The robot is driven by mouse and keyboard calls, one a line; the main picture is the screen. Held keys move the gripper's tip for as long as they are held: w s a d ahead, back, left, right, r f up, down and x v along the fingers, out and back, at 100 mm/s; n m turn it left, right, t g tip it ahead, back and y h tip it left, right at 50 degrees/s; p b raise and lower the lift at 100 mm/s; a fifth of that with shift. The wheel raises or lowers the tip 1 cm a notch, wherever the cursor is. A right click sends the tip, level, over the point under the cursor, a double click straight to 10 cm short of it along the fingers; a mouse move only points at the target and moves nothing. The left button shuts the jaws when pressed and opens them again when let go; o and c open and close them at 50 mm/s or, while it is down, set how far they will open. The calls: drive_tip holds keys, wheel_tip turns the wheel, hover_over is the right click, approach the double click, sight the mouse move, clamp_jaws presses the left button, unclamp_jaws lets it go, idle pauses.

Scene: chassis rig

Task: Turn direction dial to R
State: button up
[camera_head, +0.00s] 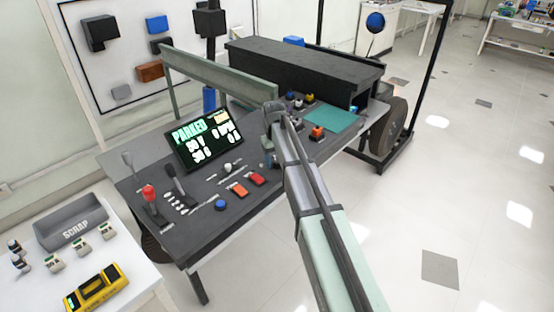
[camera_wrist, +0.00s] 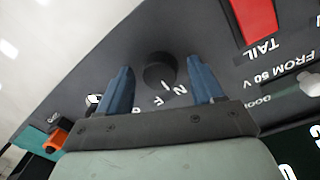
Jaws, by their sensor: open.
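The direction dial (camera_wrist: 160,69) is a round black knob on the grey panel in the wrist view. A short white mark shows on its near edge. Small white letters lie along its near side; I read N and F, and the letter left of them is unclear. My gripper (camera_wrist: 160,66) is open, with one blue finger on each side of the dial. I cannot tell whether the fingers touch it. In the head view my gripper (camera_head: 268,152) is low over the console, and the dial is not discernible there.
A red TAIL button (camera_wrist: 253,18) and a pale knob (camera_wrist: 310,82) lie right of the dial. A green rail (camera_head: 220,72) stands behind.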

drive_tip(key=shift+c, duration=0.4)
drive_tip(key=c, duration=1)
drive_tip(key=shift+n, duration=0.3)
drive_tip(key=n, duration=0.8)
drive_tip(key=shift+d, duration=0.1)
drive_tip(key=shift+n, duration=0.3)
drive_tip(key=o, duration=1.1)
